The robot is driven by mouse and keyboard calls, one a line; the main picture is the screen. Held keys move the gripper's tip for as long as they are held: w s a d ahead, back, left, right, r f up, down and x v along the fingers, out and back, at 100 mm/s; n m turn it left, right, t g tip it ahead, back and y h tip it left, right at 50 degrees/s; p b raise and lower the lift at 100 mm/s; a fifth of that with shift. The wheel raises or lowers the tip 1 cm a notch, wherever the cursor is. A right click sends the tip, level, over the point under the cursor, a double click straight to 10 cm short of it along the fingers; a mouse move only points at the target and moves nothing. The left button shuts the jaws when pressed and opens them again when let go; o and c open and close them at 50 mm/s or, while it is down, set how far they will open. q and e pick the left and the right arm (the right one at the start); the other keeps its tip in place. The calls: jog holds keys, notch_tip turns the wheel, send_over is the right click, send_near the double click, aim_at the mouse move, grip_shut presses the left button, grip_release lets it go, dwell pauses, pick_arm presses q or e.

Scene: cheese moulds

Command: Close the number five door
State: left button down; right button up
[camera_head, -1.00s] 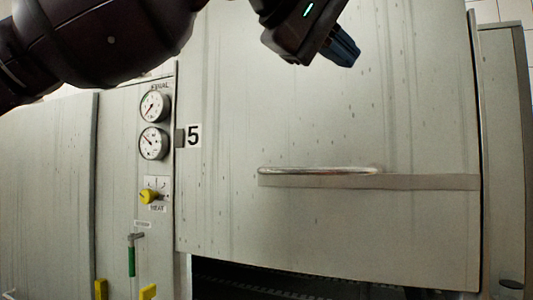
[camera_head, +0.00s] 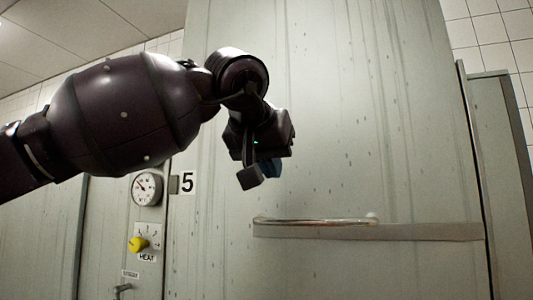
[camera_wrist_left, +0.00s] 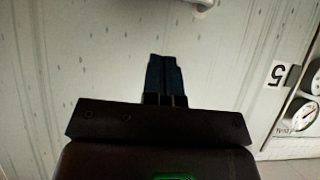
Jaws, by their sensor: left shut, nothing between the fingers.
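The number five door is a large pale grey, streaked panel (camera_head: 400,140) filling the middle of the head view. Its black "5" label (camera_head: 187,183) is at its left edge and also shows at the right of the left wrist view (camera_wrist_left: 275,73). A horizontal metal bar handle (camera_head: 315,221) runs across the door on a grey strip. The door's lower edge is out of view. My left gripper (camera_head: 262,178) is shut and empty in front of the door, above and left of the handle's middle. Its dark fingers (camera_wrist_left: 165,78) show in the wrist view. My right gripper is not in view.
Left of the door is a panel with a round gauge (camera_head: 147,188) and a yellow heat knob (camera_head: 138,244). A grey post (camera_head: 497,150) stands right of the door, before a white tiled wall (camera_head: 500,35).

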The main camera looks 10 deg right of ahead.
aim_at(282, 206)
pick_arm(q)
jog(key=w+d+f, duration=0.1)
jog(key=f, duration=0.1)
jog(key=w+d+f, duration=0.1)
jog(key=f, duration=0.1)
jog(key=w+f, duration=0.2)
jog(key=shift+w+d+f, duration=0.1)
jog(key=shift+d+f, duration=0.3)
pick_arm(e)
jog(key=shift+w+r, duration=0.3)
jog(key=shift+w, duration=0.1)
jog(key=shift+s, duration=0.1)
